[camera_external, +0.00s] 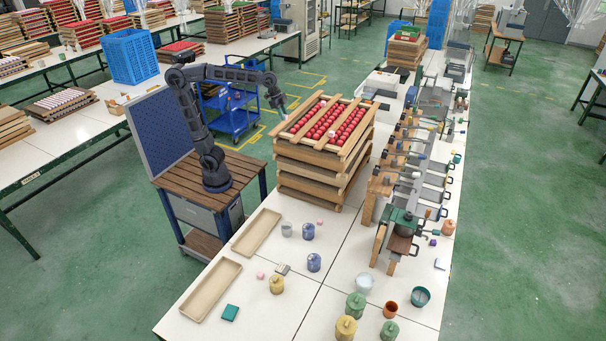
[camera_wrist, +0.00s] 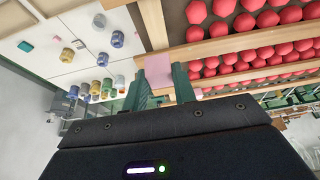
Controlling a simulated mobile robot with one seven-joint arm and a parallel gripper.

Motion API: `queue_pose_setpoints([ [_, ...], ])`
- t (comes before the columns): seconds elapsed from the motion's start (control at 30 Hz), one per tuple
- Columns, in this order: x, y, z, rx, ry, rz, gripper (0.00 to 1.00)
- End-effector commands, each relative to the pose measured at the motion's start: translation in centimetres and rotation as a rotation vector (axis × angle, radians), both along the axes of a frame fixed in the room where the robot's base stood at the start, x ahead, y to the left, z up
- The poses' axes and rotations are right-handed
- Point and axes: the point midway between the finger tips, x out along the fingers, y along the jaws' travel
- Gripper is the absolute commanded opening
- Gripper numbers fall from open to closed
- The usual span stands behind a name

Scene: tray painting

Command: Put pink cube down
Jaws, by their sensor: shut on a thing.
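A pink cube (camera_wrist: 157,68) sits between the green fingertips of my gripper (camera_wrist: 160,86) in the wrist view, and the fingers are shut on it. In the external view my gripper (camera_external: 281,108) is at the left edge of the top wooden tray (camera_external: 345,101), which is filled with rows of red round pieces (camera_external: 323,123). The wrist view shows the tray's wooden slats (camera_wrist: 152,22) close to the held cube. I cannot tell whether the cube touches the tray. The cube is too small to make out at my gripper in the external view.
More wooden trays (camera_external: 310,185) are stacked beneath. Pots (camera_external: 314,262), two empty shallow trays (camera_external: 209,289) and a teal block (camera_external: 230,313) stand on the white table. Tools and clamps (camera_external: 405,175) line the right side. The table's front middle has free room.

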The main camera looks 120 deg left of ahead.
Motion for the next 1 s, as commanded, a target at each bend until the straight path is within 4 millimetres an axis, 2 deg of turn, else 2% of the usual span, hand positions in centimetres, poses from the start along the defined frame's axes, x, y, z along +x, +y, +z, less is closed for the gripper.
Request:
queue_pose_setpoints([
  [0.1, 0.0, 0.0, -2.3, -0.002, 0.001, 0.001, 0.05],
  [0.2, 0.0, 0.0, -3.6, -0.001, 0.001, 0.002, 0.05],
  [0.47, 0.0, 0.0, -5.1, 0.0, 0.001, 0.0, 0.05],
  [0.7, 0.0, 0.0, -7.9, 0.0, 0.001, 0.001, 0.05],
  [1.0, 0.0, 0.0, -8.1, 0.0, -0.001, 0.0, 0.05],
])
